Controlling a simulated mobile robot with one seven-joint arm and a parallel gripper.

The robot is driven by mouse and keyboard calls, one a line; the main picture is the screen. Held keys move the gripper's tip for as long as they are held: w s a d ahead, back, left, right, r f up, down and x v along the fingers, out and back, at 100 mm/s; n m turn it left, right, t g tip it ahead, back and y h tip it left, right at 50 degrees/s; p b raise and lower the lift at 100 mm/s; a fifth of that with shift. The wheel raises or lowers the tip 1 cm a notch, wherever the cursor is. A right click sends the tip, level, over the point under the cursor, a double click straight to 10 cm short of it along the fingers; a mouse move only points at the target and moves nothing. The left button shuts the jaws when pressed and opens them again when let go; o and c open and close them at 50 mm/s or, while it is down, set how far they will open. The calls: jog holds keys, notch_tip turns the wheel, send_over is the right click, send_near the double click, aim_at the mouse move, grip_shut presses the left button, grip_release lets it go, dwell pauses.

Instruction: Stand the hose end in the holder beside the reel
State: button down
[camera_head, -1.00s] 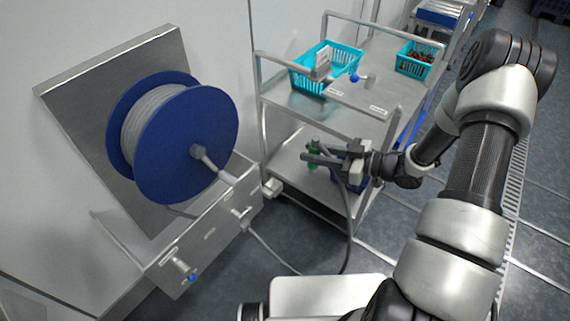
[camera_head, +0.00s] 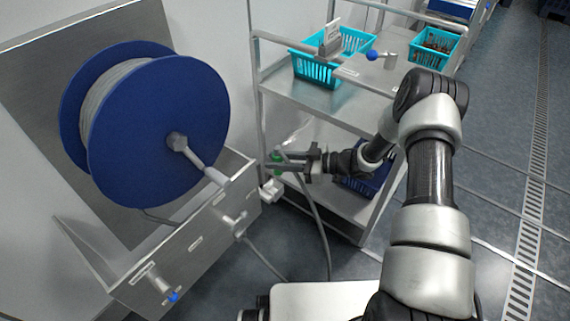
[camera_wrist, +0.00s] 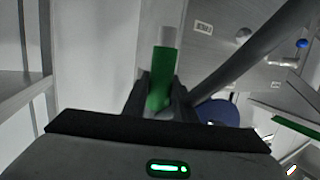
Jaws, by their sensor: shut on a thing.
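In the wrist view the green hose end (camera_wrist: 161,80), with a pale tip, sits between the fingers. The grey hose (camera_head: 316,215) hangs below the gripper and loops towards the steel panel. The blue reel (camera_head: 165,125), with pale hose wound on it, is at left. A small pale block (camera_head: 271,190) is at the right end of the labelled panel (camera_head: 203,238) below the reel; I cannot tell if it is the holder. The gripper is just above it in the picture.
A steel trolley (camera_head: 300,98) stands behind the gripper, with teal baskets (camera_head: 316,72) on top and a dark blue crate (camera_head: 368,178) on the lower shelf. The reel's crank (camera_head: 197,158) and a blue-handled valve (camera_head: 162,285) stick out at left. Floor is clear at right.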

notch_tip(320, 180, down, 6)
jog(key=w+a+b, duration=0.1)
jog(key=a+b, duration=0.1)
jog(key=b, duration=0.2)
jog(key=shift+w+r, duration=0.25)
jog(key=shift+w, duration=0.05)
jog(key=shift+d+f, duration=0.1)
jog(key=shift+f, duration=0.1)
dwell(0.6)
jog(key=shift+f, duration=1)
jog(key=shift+f, duration=0.25)
jog(key=shift+f, duration=1.25)
jog(key=c, duration=1.4)
grip_release()
jog(key=shift+f, duration=0.15)
jog(key=shift+o, duration=0.2)
jog(key=shift+d, duration=0.1)
